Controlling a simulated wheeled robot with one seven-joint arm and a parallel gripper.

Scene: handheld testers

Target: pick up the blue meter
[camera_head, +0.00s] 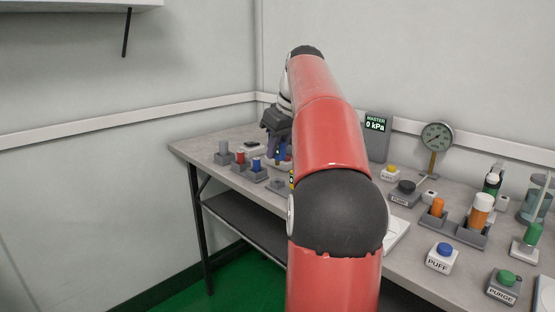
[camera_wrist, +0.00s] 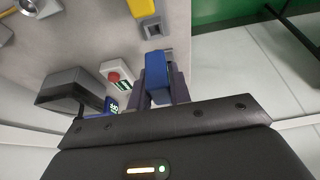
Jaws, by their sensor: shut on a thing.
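The blue meter (camera_wrist: 156,72) is between the fingers of my gripper (camera_wrist: 160,86) in the wrist view. The fingers are shut on its two sides. Its lower part is hidden behind the gripper body, and I cannot tell how far it is from the table. In the head view my gripper (camera_head: 277,128) is over the far left part of the workbench. A small blue part (camera_head: 278,151) shows just under it there. My red arm hides the area to its right.
Several small grey holders with coloured tops stand near the gripper, including one blue-topped holder (camera_head: 257,166). A yellow item (camera_wrist: 142,8) and a box with a red button (camera_wrist: 114,77) are close by. A pressure gauge (camera_head: 437,137) and the PUFF button box (camera_head: 442,260) stand farther right.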

